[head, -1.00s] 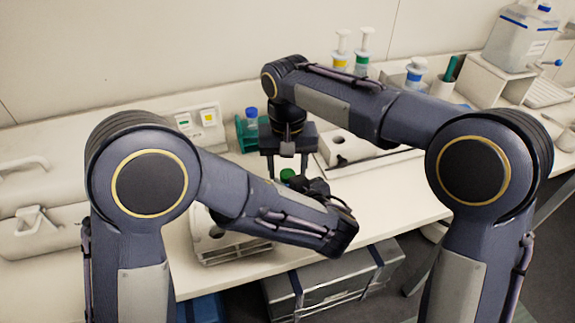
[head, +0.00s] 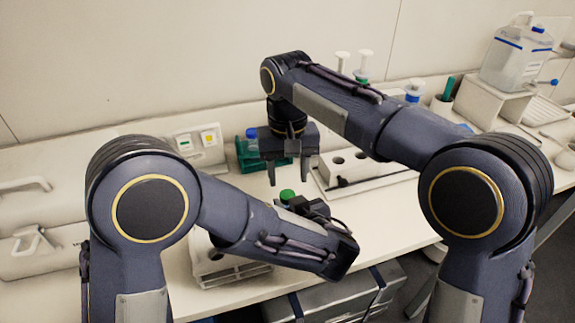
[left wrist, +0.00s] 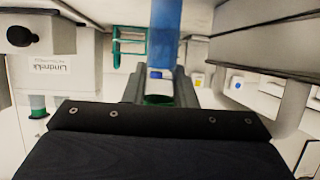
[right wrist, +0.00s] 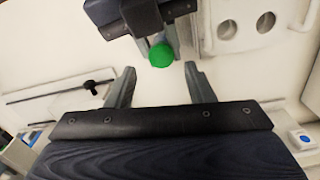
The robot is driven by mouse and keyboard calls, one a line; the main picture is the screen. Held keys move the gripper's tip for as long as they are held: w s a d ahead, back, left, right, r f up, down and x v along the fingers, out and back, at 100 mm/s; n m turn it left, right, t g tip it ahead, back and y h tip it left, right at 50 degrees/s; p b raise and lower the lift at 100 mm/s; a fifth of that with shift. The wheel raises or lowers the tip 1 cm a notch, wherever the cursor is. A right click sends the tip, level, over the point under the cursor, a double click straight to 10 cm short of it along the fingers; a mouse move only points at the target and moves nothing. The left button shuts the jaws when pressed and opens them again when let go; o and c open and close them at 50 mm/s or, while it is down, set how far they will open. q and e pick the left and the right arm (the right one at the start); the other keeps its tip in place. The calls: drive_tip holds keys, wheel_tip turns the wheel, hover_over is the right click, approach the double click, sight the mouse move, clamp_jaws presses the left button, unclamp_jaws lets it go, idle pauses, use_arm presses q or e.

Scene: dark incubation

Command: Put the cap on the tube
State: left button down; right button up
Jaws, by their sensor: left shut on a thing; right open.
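The green cap (head: 287,196) sits at the top end of the tube, level with my left gripper (head: 298,206). My left gripper is shut on the tube, which looks blue with a white label in the left wrist view (left wrist: 165,45). The green at its end shows low between the fingers there. How tightly the cap is seated I cannot tell. My right gripper (head: 287,180) is open and empty, pointing down above the cap. In the right wrist view the cap (right wrist: 161,54) lies beyond the spread fingertips (right wrist: 160,76), apart from them.
A white rack (head: 232,270) stands at the bench's front edge, below my left arm. A green rack (head: 247,155) with a blue-capped bottle (head: 252,137) stands behind my right gripper. A white block with round holes (head: 350,165) lies to the right. A large jug (head: 515,60) stands back right.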

sight(287, 194)
drive_tip(key=shift+r+n, duration=0.4)
drive_tip(key=shift+n, duration=0.8)
wheel_tip(287, 194, up, 3)
drive_tip(key=n, duration=0.3)
drive_tip(key=shift+a+f+n, duration=0.1)
drive_tip(key=shift+f+n, duration=0.05)
drive_tip(key=shift+n, duration=0.25)
drive_tip(key=shift+f, duration=4.05)
drive_tip(key=c, duration=1)
drive_tip(key=m, duration=0.7)
